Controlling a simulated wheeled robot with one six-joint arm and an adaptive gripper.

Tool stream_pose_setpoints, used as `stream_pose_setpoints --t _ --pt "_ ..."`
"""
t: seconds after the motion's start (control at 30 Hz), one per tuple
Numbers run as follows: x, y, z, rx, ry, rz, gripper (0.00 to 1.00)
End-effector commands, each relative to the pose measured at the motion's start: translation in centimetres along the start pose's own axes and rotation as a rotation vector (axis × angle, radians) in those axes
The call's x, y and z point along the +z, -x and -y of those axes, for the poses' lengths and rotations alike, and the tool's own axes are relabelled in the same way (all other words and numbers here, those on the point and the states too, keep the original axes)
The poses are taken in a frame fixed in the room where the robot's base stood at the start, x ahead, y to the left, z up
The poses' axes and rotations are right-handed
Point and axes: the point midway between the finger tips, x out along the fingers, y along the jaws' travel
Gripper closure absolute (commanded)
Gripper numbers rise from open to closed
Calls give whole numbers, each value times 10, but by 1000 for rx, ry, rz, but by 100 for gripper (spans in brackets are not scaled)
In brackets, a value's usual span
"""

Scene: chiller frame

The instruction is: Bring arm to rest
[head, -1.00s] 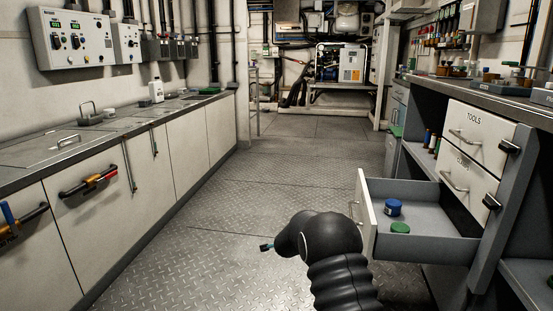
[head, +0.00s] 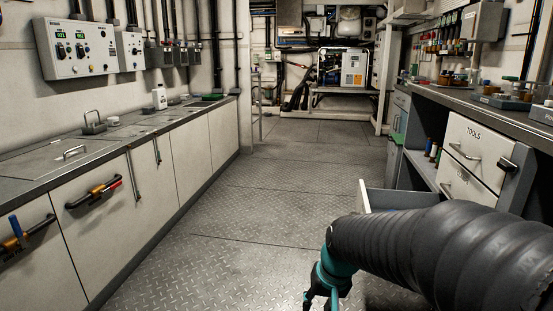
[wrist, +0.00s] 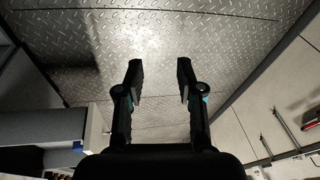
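My gripper (head: 322,297) hangs at the lower middle of the head view, below my black sleeved arm, over the patterned metal floor. In the wrist view my gripper (wrist: 160,75) has its two dark fingers spread apart, with only bare floor between them. It is open and empty. My arm reaches in from the lower right of the head view and covers most of the open drawer (head: 375,196). The drawer's contents are hidden in the head view. A small blue thing (wrist: 78,146) shows at the lower left of the wrist view, beside a grey surface.
The right workbench (head: 425,92) carries the closed TOOLS drawer (head: 478,142). Cabinets (head: 100,215) with a worktop line the left wall. The aisle floor (head: 270,180) between them is clear towards the machine (head: 342,66) at the back.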

Motion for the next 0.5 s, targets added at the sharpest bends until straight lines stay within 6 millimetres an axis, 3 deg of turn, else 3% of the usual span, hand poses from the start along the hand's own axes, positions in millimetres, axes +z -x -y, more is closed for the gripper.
stream_pose_setpoints --t 0.03,0.2,0.5 --pt "16 17 -6 16 19 4 63" --pt "66 55 -26 74 76 14 63" --pt "120 114 -48 138 103 -108 63"
